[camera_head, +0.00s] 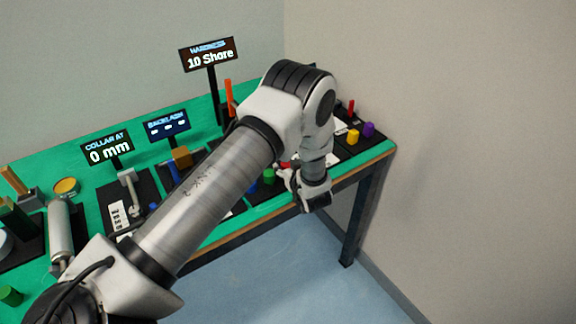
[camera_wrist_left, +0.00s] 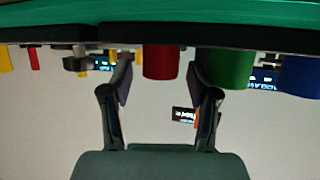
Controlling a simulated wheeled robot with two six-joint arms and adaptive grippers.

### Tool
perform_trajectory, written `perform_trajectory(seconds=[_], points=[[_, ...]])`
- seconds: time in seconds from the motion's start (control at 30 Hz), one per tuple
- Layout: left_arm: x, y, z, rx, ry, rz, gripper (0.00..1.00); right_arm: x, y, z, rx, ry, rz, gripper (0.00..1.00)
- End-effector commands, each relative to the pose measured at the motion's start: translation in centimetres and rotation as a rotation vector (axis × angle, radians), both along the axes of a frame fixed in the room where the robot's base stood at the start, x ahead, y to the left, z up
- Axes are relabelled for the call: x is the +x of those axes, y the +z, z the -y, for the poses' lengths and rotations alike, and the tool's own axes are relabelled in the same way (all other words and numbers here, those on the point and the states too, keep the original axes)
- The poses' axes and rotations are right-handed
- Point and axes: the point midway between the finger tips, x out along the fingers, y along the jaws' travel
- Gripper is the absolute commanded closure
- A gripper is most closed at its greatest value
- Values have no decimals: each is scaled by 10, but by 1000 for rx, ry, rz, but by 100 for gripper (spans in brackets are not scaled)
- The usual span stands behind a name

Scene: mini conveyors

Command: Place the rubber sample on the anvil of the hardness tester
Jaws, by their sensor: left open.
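My left gripper (camera_wrist_left: 162,75) is open, its two fingers on either side of a red cylinder (camera_wrist_left: 160,61). Whether the fingers touch it is unclear. A green cylinder (camera_wrist_left: 235,67) is close beside one finger, with a blue cylinder (camera_wrist_left: 302,75) beyond it. The wrist view is upside down. In the head view the gripper (camera_head: 287,174) is low at the table's front, partly hidden by my arm. The green cylinder shows there (camera_head: 268,177). The hardness tester's sign (camera_head: 208,55) reads 10 Shore; its anvil is hidden behind my arm. Which cylinder is the rubber sample cannot be told.
The green table (camera_head: 87,205) carries several black stations. Signs for collar (camera_head: 107,149) and backlash (camera_head: 167,126) stand left of the tester. A yellow cylinder (camera_head: 352,137) and a purple one (camera_head: 369,130) stand at the right end. The wall is close on the right.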

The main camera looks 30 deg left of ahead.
Motion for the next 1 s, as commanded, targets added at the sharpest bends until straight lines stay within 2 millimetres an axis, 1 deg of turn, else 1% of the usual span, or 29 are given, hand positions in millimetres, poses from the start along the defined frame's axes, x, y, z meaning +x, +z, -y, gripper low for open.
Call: perform_trajectory(seconds=[0.13, 0.27, 0.37, 0.4, 0.43, 0.5, 0.6, 0.77, 0.87, 0.93, 1.0], points=[[-12, 6, 17, 1, -3, -2, 40, 0, -8, 0, 0, 0, 0, 60], [-29, 18, 36, 2, -5, -1, 40, 0, -20, 0, 0, 0, 0, 60], [-38, 28, 48, 2, -5, 0, 40, 0, -20, 0, 0, 0, 0, 60], [-41, 28, 51, 1, -3, -1, 51, 0, -21, 0, 0, 0, 0, 60], [-41, 23, 51, 0, -2, -2, 57, 0, -23, 0, 0, 0, 0, 60], [-37, 12, 49, -1, -2, -1, 57, 0, -27, 0, 0, 0, 0, 60], [-33, 14, 45, -3, -2, -1, 57, 0, -22, 0, 0, 0, 0, 60], [-21, 7, 28, -3, -1, -2, 57, 0, -17, 0, 0, 0, 0, 60], [-13, 3, 15, -2, -1, 0, 57, 0, -10, 0, 0, 0, 0, 60], [-6, 0, 4, -1, 0, 0, 57, 0, -3, 0, 0, 0, 0, 60], [1, -7, -3, -2, -1, -1, 57, 0, -3, 0, 0, 0, 0, 60]])
